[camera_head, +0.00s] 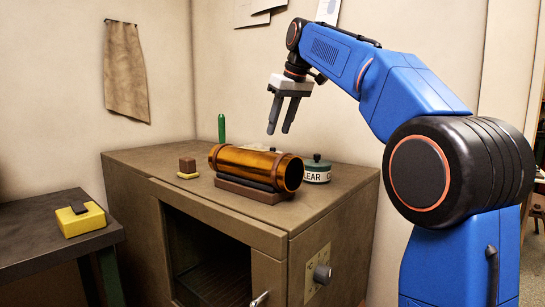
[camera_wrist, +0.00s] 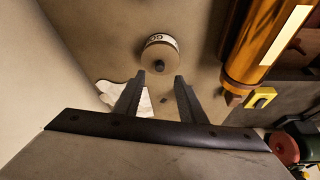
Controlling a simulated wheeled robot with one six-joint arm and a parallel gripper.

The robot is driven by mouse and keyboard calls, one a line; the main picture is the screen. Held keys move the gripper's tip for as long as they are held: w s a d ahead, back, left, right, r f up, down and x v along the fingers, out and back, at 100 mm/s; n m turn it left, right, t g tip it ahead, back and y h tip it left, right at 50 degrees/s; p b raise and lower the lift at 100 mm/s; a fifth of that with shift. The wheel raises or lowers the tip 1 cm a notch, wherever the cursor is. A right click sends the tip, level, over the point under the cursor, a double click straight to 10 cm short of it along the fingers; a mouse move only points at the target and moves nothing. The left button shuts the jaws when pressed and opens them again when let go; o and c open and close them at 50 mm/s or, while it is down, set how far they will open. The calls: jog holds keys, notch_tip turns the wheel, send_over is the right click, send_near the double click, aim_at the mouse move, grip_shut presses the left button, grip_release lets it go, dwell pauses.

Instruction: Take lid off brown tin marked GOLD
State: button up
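The brown tin (camera_wrist: 172,47) shows in the wrist view, top centre, with a white label on which only "GO" is readable. Its lid has a dark knob (camera_wrist: 159,65). My gripper (camera_wrist: 159,79) is open and empty, its two fingers apart, with the knob appearing just beyond and between the tips. In the head view my gripper (camera_head: 280,131) points down above the cabinet, behind the amber cylinder, clear of everything. There the brown tin is mostly or wholly hidden by the cylinder.
The amber cylinder (camera_head: 245,166) lies on a stand on the cabinet (camera_head: 150,165). A tin marked CLEAR (camera_head: 317,173) with a dark green lid stands behind it at right. A green upright object (camera_head: 221,128) and a small brown block (camera_head: 187,164) stand left. A white sheet (camera_wrist: 108,91) lies near the tin.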

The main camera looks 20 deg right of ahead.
aim_at(274, 148)
jog(key=shift+x, duration=3.4)
grip_shut()
